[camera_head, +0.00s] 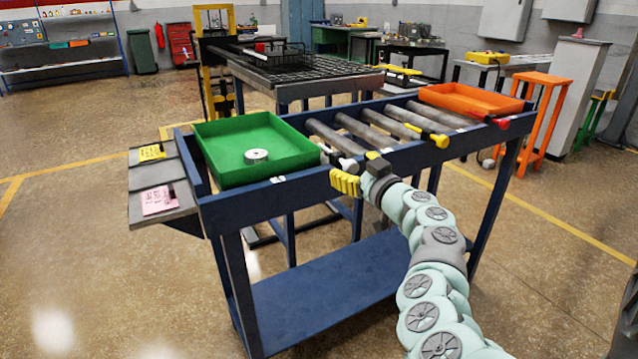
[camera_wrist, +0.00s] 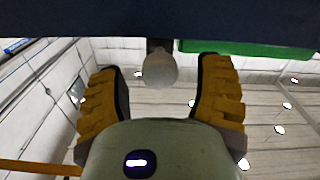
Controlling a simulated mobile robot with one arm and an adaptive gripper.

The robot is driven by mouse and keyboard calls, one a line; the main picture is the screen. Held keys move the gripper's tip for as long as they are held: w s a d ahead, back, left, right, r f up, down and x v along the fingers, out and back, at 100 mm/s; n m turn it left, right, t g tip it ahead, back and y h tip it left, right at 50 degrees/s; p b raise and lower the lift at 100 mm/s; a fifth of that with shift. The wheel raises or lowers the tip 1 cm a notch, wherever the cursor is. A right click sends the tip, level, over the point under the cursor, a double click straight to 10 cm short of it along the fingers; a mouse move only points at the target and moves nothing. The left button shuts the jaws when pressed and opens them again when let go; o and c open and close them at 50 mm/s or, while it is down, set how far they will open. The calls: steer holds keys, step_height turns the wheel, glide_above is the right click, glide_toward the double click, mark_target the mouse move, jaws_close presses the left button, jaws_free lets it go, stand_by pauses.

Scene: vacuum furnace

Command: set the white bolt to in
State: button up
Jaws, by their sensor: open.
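The white bolt (camera_head: 348,164) has a pale round knob that sticks out at the front rail of the blue cart (camera_head: 400,160), right of the green tray. In the wrist view its knob (camera_wrist: 160,70) is between my two yellow fingers, below the dark blue rail, with a gap on each side. My gripper (camera_head: 360,172) is open and empty at the cart's front rail, close around the knob. No finger contact with the knob shows. Most of the bolt's shaft is hidden in the head view.
An orange tray (camera_head: 470,99) is at right. A yellow bolt (camera_head: 440,140) and a red bolt (camera_head: 501,123) stick out farther right along the rail.

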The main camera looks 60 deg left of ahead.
steer(key=shift+s+d+f, duration=0.1)
steer(key=shift+d+f, duration=0.05)
steer(key=shift+d, duration=0.7)
steer(key=d, duration=0.8)
steer(key=shift+s+d, duration=0.3)
steer(key=shift+s, duration=0.05)
